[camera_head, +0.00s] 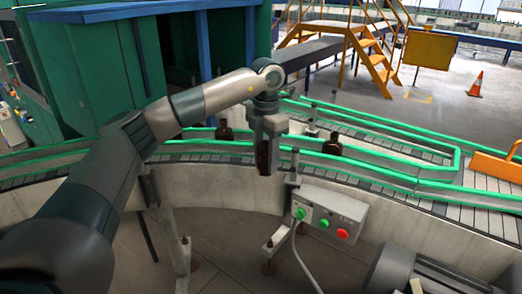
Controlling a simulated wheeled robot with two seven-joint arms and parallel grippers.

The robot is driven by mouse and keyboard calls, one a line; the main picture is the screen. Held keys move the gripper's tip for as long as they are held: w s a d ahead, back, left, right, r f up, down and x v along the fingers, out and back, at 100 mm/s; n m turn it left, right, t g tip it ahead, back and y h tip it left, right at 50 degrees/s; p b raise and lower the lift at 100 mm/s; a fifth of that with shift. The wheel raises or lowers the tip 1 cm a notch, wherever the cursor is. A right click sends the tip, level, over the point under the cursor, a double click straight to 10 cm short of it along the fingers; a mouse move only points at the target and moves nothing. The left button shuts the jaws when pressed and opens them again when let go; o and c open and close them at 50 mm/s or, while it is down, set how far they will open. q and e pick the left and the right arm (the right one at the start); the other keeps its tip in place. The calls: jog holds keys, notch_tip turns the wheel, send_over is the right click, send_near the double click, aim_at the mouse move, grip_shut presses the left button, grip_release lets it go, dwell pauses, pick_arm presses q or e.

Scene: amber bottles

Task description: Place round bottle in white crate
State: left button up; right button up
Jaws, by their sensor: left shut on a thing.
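My left arm comes in from the left and reaches over the conveyor. My left gripper (266,165) points down and is shut on a dark amber bottle (263,157), held upright near the front edge of the conveyor. The gripper's fingers hide part of the bottle, so its full shape is hard to tell. Another dark bottle (333,144) stands on the conveyor to the right of the gripper, and one more (224,131) stands to its left. I see no white crate in this view. My right gripper is not in view.
The curved conveyor (400,178) has green rails. A grey control box (330,213) with green and red buttons stands in front of it. Yellow stairs (372,60), an orange cone (475,83) and a green cabinet (95,65) stand behind.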

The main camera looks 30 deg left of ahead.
pick_arm(q)
jog(key=s+d+f+m, duration=0.5)
jog(key=s+d+m, duration=0.3)
jog(key=m, duration=0.7)
jog(key=s+d+f+m, duration=0.4)
jog(key=s+d+m, duration=0.4)
jog(key=s+m, duration=0.5)
jog(key=m, duration=0.3)
jog(key=shift+s+d+f+m, duration=0.2)
jog(key=shift+d+f+m, duration=0.1)
jog(key=shift+f, duration=0.05)
jog(key=shift+a, duration=0.1)
